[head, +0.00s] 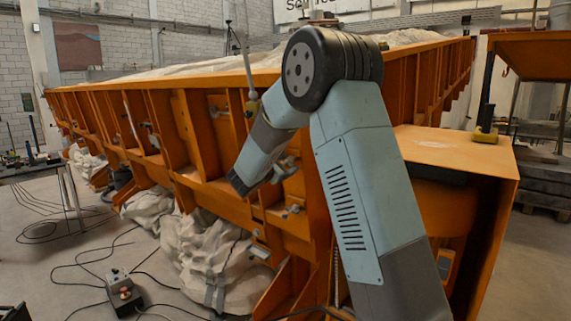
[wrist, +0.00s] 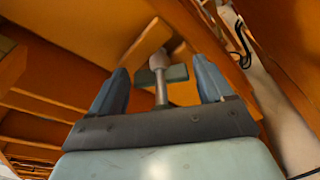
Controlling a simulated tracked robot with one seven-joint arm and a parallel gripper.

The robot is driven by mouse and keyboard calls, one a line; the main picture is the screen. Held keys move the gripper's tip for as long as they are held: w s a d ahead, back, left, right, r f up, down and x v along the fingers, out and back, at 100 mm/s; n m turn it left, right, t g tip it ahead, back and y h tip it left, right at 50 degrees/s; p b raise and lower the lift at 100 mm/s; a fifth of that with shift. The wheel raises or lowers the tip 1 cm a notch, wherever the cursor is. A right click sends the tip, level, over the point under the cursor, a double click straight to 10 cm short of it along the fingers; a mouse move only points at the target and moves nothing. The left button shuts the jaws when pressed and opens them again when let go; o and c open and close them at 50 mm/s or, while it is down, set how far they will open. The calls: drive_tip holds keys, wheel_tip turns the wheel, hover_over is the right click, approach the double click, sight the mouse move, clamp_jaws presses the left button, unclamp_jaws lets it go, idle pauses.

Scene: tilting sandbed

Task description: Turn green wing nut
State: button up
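In the wrist view, a dull green wing nut (wrist: 177,73) sits on a pale metal stem, with its two wings spread left and right. My gripper (wrist: 161,66) is open, with one blue finger on each side of the nut. Gaps show between the wings and both fingers, wider on the left; how far the nut lies beyond the fingertips is hard to judge. In the head view, my forearm reaches down to the side of the orange sandbed, and the fingers cannot be made out there.
The orange sandbed frame (head: 190,130) has upright ribs close around my forearm. Other small metal fittings (head: 291,210) stick out from its side. Pale sacks (head: 205,255) lie below. A control box (head: 124,294) with cables is on the floor.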

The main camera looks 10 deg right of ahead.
drive_tip(key=c, duration=0.7)
drive_tip(key=shift+d, duration=0.2)
drive_tip(key=shift+c, duration=0.7)
drive_tip(key=shift+a, duration=0.15)
